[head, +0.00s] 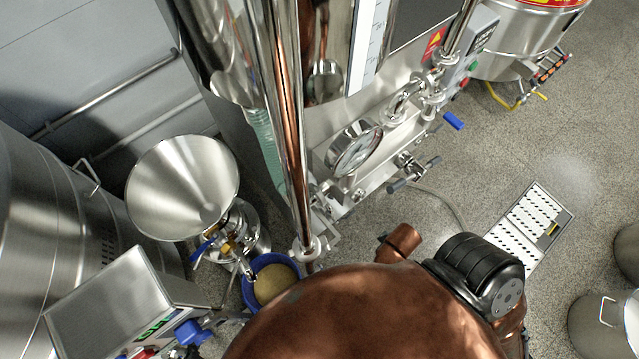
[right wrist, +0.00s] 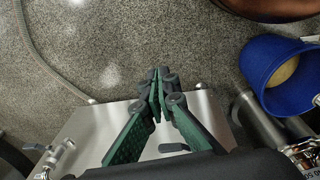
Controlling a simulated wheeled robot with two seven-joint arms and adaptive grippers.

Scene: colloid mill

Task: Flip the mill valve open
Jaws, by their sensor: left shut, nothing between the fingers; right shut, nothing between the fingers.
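The mill (head: 183,185) is at the left in the head view, with a wide steel funnel on top. Below the funnel is its valve, with a blue lever (head: 205,247) beside a brass-coloured fitting (head: 229,247). The outlet reaches a blue bucket (head: 252,291) holding tan material. The bucket (right wrist: 258,62) also shows at the right in the right wrist view. My right gripper (right wrist: 157,92) is shut and empty over a steel surface, apart from the bucket. I cannot make out the blue lever in that view. I cannot make out my left gripper in the head view.
A large copper vessel (head: 370,320) fills the bottom middle. A vertical steel pipe (head: 285,120) stands beside the mill. A steel control box (head: 115,300) with a blue knob (head: 193,332) is at lower left. A hose (right wrist: 45,55) crosses the speckled floor in the right wrist view.

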